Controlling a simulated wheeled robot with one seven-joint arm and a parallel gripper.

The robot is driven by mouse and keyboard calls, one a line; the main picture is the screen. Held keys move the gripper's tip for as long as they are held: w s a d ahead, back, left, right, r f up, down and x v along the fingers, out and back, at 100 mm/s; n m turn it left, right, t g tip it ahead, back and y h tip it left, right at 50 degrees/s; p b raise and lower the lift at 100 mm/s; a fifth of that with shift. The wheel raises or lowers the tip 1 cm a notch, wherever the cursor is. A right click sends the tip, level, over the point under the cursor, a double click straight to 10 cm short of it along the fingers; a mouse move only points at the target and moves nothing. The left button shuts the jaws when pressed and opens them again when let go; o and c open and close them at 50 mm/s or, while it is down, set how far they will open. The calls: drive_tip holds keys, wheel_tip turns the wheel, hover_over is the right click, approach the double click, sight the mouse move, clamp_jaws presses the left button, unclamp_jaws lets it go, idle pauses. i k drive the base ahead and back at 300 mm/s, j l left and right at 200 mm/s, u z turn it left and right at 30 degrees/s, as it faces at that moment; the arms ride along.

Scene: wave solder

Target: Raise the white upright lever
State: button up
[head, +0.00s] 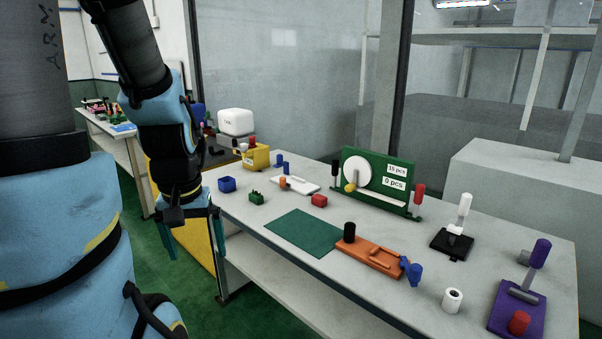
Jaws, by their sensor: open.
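The white upright lever (464,212) stands on a black base (452,244) at the right part of the table. Its white handle points up and leans slightly right. My gripper (192,247) hangs at the left, beside the table's left end and far from the lever. Its fingers point down and are apart, with nothing seen between them.
The white table (365,220) carries a green board (378,182) with a red handle, an orange fixture (370,257), a purple lever fixture (518,308), a white roll (452,299) and a green mat (304,233). Small coloured blocks lie at the left.

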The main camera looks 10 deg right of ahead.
sight(465, 201)
drive_tip(key=z, duration=1.45)
drive_tip(key=i+l+u, duration=0.25)
drive_tip(key=i+u, duration=0.2)
drive_tip(key=i+l+u, duration=0.3)
drive_tip(key=u, duration=0.15)
